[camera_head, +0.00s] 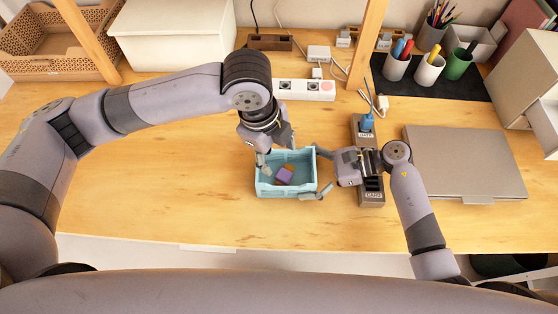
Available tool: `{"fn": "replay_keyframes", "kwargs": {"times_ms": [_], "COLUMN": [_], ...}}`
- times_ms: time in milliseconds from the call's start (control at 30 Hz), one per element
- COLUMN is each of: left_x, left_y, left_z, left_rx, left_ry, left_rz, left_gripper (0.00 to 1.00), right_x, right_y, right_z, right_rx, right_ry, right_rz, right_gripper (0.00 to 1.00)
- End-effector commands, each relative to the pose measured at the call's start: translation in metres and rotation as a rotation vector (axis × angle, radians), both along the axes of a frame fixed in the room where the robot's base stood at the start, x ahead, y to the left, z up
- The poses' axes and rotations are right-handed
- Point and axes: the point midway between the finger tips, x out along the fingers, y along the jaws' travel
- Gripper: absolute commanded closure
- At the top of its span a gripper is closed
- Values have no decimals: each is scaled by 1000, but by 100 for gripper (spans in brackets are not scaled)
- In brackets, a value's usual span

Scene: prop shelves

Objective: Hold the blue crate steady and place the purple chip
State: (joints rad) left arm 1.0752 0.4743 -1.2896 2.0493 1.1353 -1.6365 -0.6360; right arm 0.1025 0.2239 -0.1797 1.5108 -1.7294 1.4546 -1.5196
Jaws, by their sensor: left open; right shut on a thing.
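The light blue crate (258,187) stands on the wooden table in front of me. The purple chip (284,177) lies inside it, near the middle of the floor, with an orange-brown piece (290,168) close against it. My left gripper (277,158) is open at the crate's back left, pointing down, with one finger over the crate's left part. My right gripper (318,174) is at the crate's right end, its fingers on either side of that end, shut on the crate. The exact finger contact is too small to tell.
A grey-brown holder strip (371,198) with labels and a blue plug stands just right of my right gripper. A closed laptop (465,160) lies further right. A power strip (305,90) and pen cups (428,70) are behind. The table left of the crate is clear.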

Motion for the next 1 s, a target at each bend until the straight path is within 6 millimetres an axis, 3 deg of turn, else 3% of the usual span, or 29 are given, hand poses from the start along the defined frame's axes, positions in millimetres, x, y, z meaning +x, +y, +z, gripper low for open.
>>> {"fn": "replay_keyframes", "kwargs": {"times_ms": [733, 1000], "left_x": [-1, -2], "left_y": [4, 4], "left_z": [85, 99], "left_rx": [-3, -1], "left_ry": [-4, -2], "left_rz": [0, 1], "left_gripper": [48, 48], "right_x": [-1, -1], "right_y": [0, 1], "right_z": [0, 0], "right_rx": [0, 0], "right_ry": [1, 1], "right_rz": [3, 3], "right_gripper": [37, 37]}}
